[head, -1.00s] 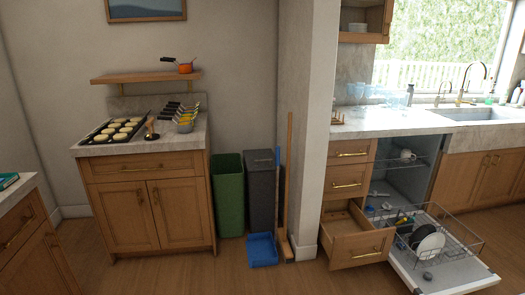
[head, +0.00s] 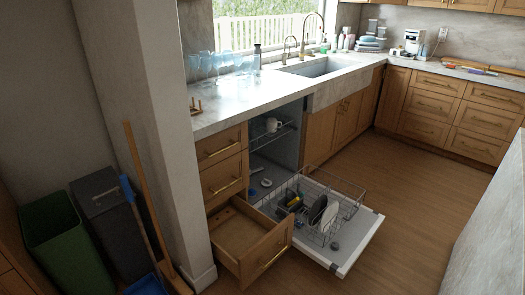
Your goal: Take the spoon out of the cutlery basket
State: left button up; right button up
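The open dishwasher (head: 350,252) stands under the counter with its door folded down and its lower rack (head: 345,192) pulled out. A dark cutlery basket (head: 284,203) seems to sit at the rack's left side, with small blue and yellow items by it. I cannot make out the spoon at this distance. A black plate (head: 317,209) and a white plate (head: 329,216) stand in the rack. Neither of my grippers is in view.
An open, seemingly empty drawer (head: 240,238) juts out left of the dishwasher door. A green bin (head: 55,240), a grey bin (head: 100,205) and a broom (head: 150,190) stand at the left by a wall pillar. The wooden floor (head: 400,190) to the right is clear. A pale counter edge (head: 490,230) is at the lower right.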

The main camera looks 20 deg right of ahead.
aim_at(297, 199)
jog(key=i+l+z, duration=0.2)
jog(key=i+z, duration=0.75)
jog(key=k+l, duration=0.05)
